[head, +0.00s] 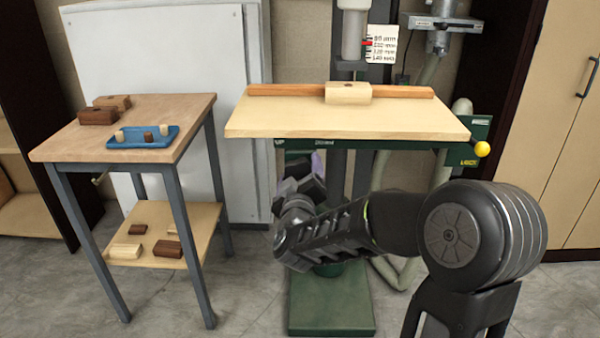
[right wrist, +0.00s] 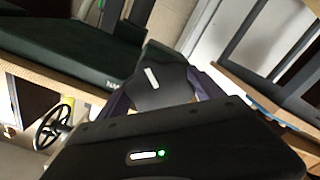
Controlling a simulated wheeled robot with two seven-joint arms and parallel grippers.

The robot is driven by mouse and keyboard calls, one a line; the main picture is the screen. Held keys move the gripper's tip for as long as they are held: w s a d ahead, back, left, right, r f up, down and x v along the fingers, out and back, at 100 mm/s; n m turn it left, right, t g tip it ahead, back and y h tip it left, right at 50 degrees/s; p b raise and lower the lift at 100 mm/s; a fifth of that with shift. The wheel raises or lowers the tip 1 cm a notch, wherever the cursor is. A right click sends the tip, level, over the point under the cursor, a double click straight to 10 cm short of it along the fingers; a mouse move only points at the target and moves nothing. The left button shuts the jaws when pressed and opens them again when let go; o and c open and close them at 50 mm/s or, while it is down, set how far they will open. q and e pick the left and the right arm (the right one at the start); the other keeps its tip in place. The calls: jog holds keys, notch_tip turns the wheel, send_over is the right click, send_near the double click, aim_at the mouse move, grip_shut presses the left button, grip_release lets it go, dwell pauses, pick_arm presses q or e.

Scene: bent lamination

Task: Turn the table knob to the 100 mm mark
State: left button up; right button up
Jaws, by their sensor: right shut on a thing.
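The drill press table (head: 350,120) has a pale wooden top with a green body below it. My right arm reaches under it, and my right gripper (head: 299,172) is near its left underside, partly hidden by my wrist. In the right wrist view, purple-grey fingers are shut on a dark knob (right wrist: 165,88) with a white mark; the fingertip contact is not clear. A white scale card (head: 382,45) with several mm lines hangs at the top. A red pointer (head: 367,43) sits at its left edge near the upper lines; the print is too small to read surely. My left gripper is not in view.
A wood fence (head: 400,92) and pale block (head: 348,93) lie on the table top. A yellow ball (head: 482,149) sticks out at its right. At left, a side table (head: 60,145) holds a blue tray (head: 125,144) and brown blocks (head: 98,116). A handwheel (right wrist: 50,127) shows in the wrist view.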

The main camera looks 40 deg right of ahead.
jog(key=c, duration=0.6)
jog(key=shift+m+b, duration=0.35)
jog(key=shift+m, duration=0.15)
